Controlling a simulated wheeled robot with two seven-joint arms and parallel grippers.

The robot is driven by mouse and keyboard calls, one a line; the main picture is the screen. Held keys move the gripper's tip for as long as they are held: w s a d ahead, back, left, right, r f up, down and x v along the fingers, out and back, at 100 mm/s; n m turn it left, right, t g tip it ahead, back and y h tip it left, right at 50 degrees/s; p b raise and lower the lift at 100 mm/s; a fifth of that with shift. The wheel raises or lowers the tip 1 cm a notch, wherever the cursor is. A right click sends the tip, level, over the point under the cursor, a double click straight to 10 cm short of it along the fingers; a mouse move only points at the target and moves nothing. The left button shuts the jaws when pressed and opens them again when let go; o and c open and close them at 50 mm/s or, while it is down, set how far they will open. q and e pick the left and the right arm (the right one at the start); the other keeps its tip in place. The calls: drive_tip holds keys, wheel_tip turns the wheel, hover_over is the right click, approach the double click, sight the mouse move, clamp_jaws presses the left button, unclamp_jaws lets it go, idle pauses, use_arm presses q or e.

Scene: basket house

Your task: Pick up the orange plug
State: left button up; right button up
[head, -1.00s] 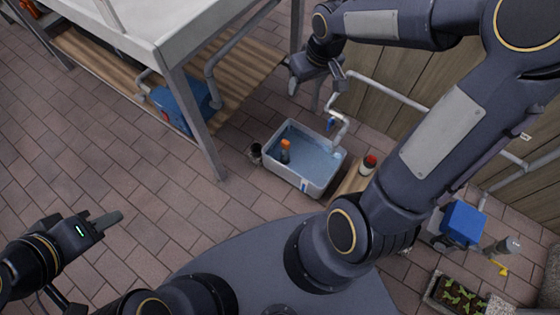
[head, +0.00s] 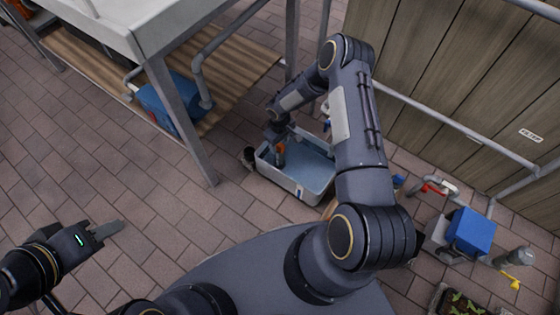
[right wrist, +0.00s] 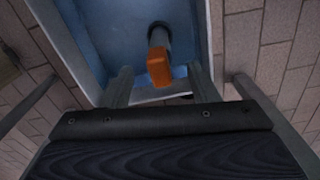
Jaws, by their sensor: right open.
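The orange plug (right wrist: 158,68) sits on the end of a dark cylinder in the right wrist view, inside a tub with a blue interior. In the head view the plug (head: 280,148) shows as a small orange patch at the tub's left side, partly hidden by my right gripper. My right gripper (right wrist: 163,88) is open, its two fingers on either side of the plug's line, with nothing between them that I can see touching. My left gripper (head: 108,230) is far off at the lower left, over bare paving, and appears empty.
The pale tub (head: 290,184) stands on brick paving below my right arm. A dark cup (head: 248,157) stands at its left. A metal table leg (head: 190,130) rises to the left. A blue pump (head: 470,232) and pipes are at the right.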

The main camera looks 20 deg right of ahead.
sight(280, 152)
wheel_tip(280, 152, down, 7)
drive_tip(key=b, duration=0.2)
drive_tip(key=shift+b, duration=0.4)
drive_tip(key=shift+r, duration=0.1)
clamp_jaws()
